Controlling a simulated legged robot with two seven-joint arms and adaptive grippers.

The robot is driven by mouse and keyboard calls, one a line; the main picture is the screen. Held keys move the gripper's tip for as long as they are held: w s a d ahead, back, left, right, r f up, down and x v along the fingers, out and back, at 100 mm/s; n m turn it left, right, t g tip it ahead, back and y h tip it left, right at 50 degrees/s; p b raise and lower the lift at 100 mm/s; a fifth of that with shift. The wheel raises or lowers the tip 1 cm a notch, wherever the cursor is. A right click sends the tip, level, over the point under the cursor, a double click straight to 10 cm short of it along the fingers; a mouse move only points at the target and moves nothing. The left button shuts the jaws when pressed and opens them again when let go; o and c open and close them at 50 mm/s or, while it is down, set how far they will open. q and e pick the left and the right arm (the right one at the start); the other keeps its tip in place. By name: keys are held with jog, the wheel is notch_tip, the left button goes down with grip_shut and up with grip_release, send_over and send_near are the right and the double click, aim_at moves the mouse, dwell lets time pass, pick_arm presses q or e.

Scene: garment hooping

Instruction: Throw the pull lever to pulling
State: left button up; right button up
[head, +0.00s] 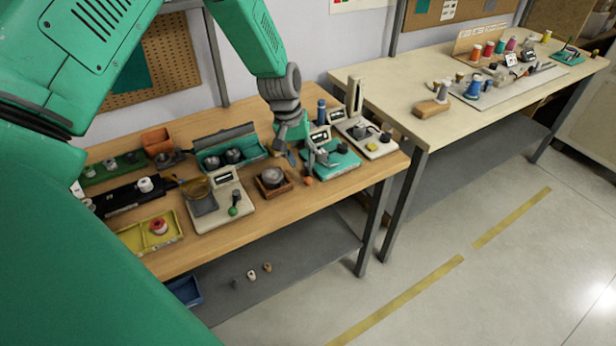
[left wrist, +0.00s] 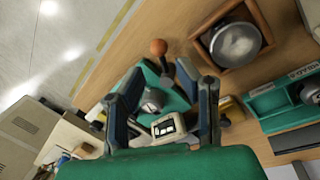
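A teal device (head: 338,160) stands on the wooden bench, with a lever that ends in an orange ball knob (head: 308,181) at its front left. In the left wrist view the orange knob (left wrist: 158,47) stands beyond the fingertips, and a small display (left wrist: 165,127) shows between the fingers. My left gripper (head: 290,157) is just left of the teal device, pointing down. Its fingers (left wrist: 170,80) are spread apart with nothing held. I cannot tell whether they touch the device. My right gripper is not in view.
A wooden tray with a metal cup (head: 272,178) sits left of the teal device. A white device (head: 368,140) stands close to its right. A teal bin (head: 250,157) is behind. A yellow tray (head: 140,236) is at the bench's left. The bench's front edge strip is clear.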

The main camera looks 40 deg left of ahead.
aim_at(307, 178)
pick_arm(q)
jog(key=f, duration=0.4)
jog(key=w+d+f, duration=0.1)
jog(key=f, duration=0.2)
jog(key=shift+d+f, duration=0.1)
grip_shut()
